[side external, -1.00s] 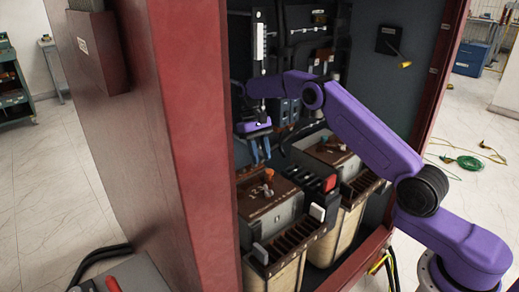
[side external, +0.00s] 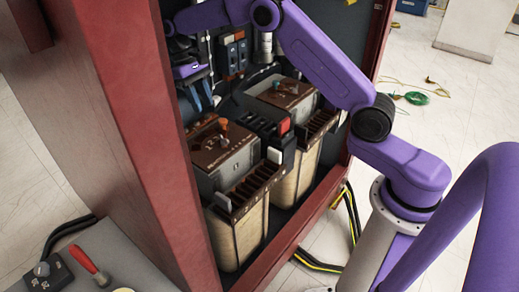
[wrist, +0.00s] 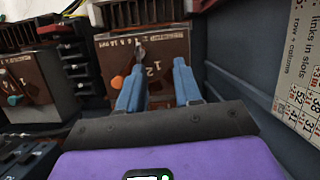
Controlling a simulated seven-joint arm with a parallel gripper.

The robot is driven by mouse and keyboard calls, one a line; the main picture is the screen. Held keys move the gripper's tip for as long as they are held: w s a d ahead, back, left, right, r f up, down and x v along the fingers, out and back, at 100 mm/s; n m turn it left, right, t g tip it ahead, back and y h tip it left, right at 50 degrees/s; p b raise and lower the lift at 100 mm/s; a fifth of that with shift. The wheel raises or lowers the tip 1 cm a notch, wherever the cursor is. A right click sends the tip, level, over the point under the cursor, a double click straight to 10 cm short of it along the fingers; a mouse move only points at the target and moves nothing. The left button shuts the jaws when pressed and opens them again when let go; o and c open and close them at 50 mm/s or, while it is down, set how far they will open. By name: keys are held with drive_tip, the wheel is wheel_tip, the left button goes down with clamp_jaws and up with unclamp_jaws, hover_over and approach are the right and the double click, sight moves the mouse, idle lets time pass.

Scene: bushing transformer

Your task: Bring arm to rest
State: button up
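My purple arm reaches into an open red cabinet (side external: 137,120). My gripper (side external: 200,97) hangs inside it at the left in the side view, with its blue fingers pointing down and empty. In the wrist view my gripper (wrist: 157,82) has its two blue fingers spread, with nothing between them. Beyond them is the brown labelled panel of a transformer (wrist: 168,52), with a grey lever and an orange knob. Whether the fingertips touch that panel cannot be told.
Two transformer units, a left one (side external: 237,155) and a right one (side external: 280,95), stand in the cabinet below the arm. The dark cabinet wall with a printed sheet (wrist: 298,75) is at the right in the wrist view. Yellow-and-black cables (side external: 320,264) lie by the sill.

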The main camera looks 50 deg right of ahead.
drive_tip(key=s+a+r+n+t, duration=0.1)
drive_tip(key=s+a+r+n, duration=0.2)
drive_tip(key=s, duration=0.6)
drive_tip(key=s+a+r+n+t, duration=0.1)
drive_tip(key=s+a+r+n, duration=0.25)
drive_tip(key=s, duration=0.65)
drive_tip(key=s+d+f+n, duration=0.1)
drive_tip(key=s+d, duration=0.1)
drive_tip(key=s, duration=0.5)
drive_tip(key=s+d+f+n+t, duration=0.1)
drive_tip(key=s+d+n, duration=0.1)
drive_tip(key=s, duration=0.5)
drive_tip(key=s+d+f+n, duration=0.1)
drive_tip(key=s+d+n, duration=0.1)
drive_tip(key=s, duration=0.4)
drive_tip(key=shift+s+d+f+t+y, duration=0.3)
drive_tip(key=shift+s+d+t, duration=0.1)
drive_tip(key=shift+d, duration=0.4)
